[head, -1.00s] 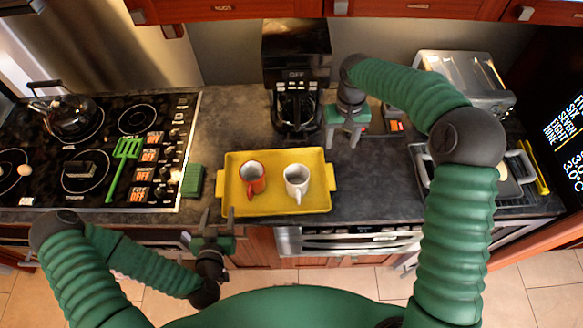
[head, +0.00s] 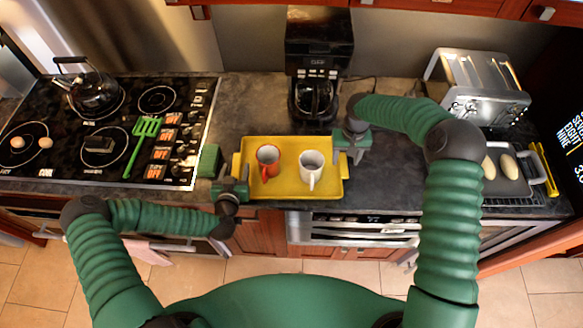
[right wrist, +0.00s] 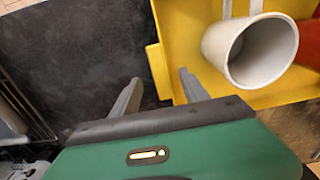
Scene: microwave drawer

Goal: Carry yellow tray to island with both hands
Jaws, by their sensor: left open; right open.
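The yellow tray (head: 290,187) lies on the dark counter. It carries a red mug (head: 268,160) and a white mug (head: 311,168). My left gripper (head: 232,175) is open at the tray's left end, beside its left handle. My right gripper (head: 345,150) is open at the tray's right end, near the right handle. In the right wrist view, the two fingers (right wrist: 160,92) are apart, with the tray's yellow edge (right wrist: 158,70) between them. The white mug (right wrist: 248,52) is close to the right finger there. Whether the fingers touch the tray is unclear.
A coffee maker (head: 315,95) stands behind the tray. The stove (head: 110,135) with a kettle (head: 92,92) and green spatula (head: 143,142) is at left. A toaster (head: 480,85) is at right. Counter right of the tray (head: 385,190) is clear.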

